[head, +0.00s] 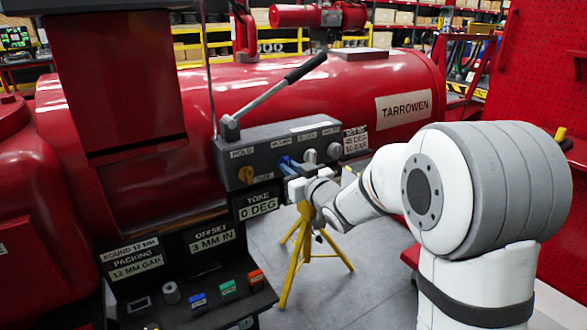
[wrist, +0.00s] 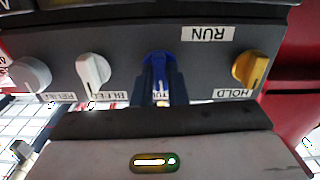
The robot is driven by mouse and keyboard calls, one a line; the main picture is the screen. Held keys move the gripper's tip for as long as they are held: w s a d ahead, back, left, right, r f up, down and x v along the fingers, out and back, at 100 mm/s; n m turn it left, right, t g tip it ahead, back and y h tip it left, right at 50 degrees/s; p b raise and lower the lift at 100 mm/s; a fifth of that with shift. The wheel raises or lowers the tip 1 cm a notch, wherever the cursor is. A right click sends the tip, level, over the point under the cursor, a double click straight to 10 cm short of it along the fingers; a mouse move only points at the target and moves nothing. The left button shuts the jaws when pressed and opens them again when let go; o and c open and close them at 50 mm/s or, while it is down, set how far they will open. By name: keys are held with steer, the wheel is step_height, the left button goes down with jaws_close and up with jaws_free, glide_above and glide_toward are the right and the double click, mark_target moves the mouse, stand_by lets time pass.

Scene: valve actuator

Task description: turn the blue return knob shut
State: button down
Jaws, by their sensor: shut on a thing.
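The blue return knob (wrist: 159,60) sits on the dark front face of the control box, in the upper middle of the wrist view, where the picture is upside down. My gripper (wrist: 161,86) has its two dark fingers on either side of the knob and is shut on it. The fingers cover part of the label by the knob; only its middle letters show. In the head view the blue knob (head: 285,165) is partly hidden by my gripper (head: 292,172), which reaches it from the right. The knob's exact angle cannot be told.
A yellow hold knob (wrist: 250,68) and a white bleed knob (wrist: 94,69) flank the blue one; another white knob (wrist: 31,74) lies further left. A long lever (head: 270,97) rises from the control box (head: 225,158). A yellow stand (head: 290,262) is below. Open floor lies beneath my arm.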

steer(key=shift+w+r, duration=0.1)
steer(key=shift+r, duration=0.15)
stand_by(0.3)
steer(key=c, duration=1.4)
jaws_free()
steer(key=shift+f, duration=0.15)
steer(key=shift+c, duration=0.2)
steer(key=v, duration=0.7)
steer(key=shift+s+d, duration=0.25)
steer(key=shift+s, duration=0.1)
